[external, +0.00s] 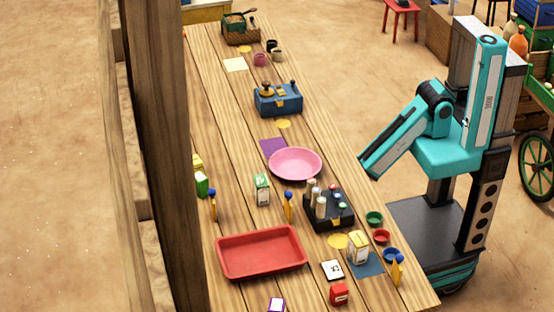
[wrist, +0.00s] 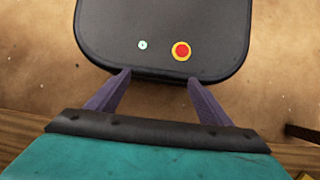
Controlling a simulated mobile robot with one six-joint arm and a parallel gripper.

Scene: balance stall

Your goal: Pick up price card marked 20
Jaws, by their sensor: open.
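My gripper (wrist: 158,78) is open and empty in the wrist view, with its two purple fingers spread above my own dark base. In the external view my arm is folded beside the right edge of the table, and the fingers cannot be made out. A small white card with a dark mark (external: 332,270) lies near the front of the table, right of the red tray. A small purple-edged card or box (external: 277,304) is at the bottom edge of the picture. I cannot read a 20 on either one. My gripper is well apart from both.
The long wooden table (external: 222,120) holds a red tray (external: 262,252), a pink plate (external: 295,163), a black rack of bottles (external: 328,208), a blue balance box (external: 278,99) and small bowls (external: 381,236). A wooden post (external: 160,150) stands along the left.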

